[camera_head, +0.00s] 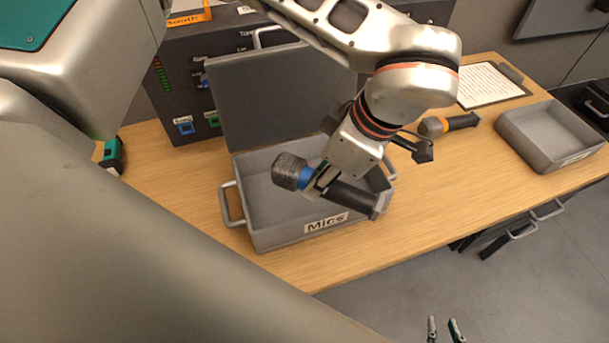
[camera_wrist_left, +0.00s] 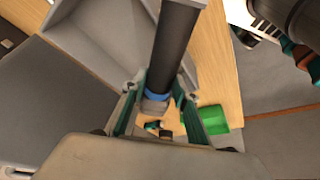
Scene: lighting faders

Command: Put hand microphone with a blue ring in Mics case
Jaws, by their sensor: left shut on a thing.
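The hand microphone with a blue ring (camera_head: 350,198) has a dark handle and a grey mesh head. It also shows in the left wrist view (camera_wrist_left: 176,45). My left gripper (camera_head: 318,181) is shut on it near the blue ring and holds it tilted over the Mics case. The grey Mics case (camera_head: 285,236) stands on the table with its lid up; the microphone hides part of its inside and front rim. The visible part of its inside is bare. My right gripper (camera_head: 444,330) shows only its fingertips at the bottom edge, apart and empty.
A microphone with an orange ring (camera_head: 450,124) lies right of the case. A grey open tray (camera_head: 548,158) and a clipboard (camera_head: 490,85) are further right. A dark console (camera_head: 180,80) stands behind the case. A teal object (camera_head: 113,156) lies at the left.

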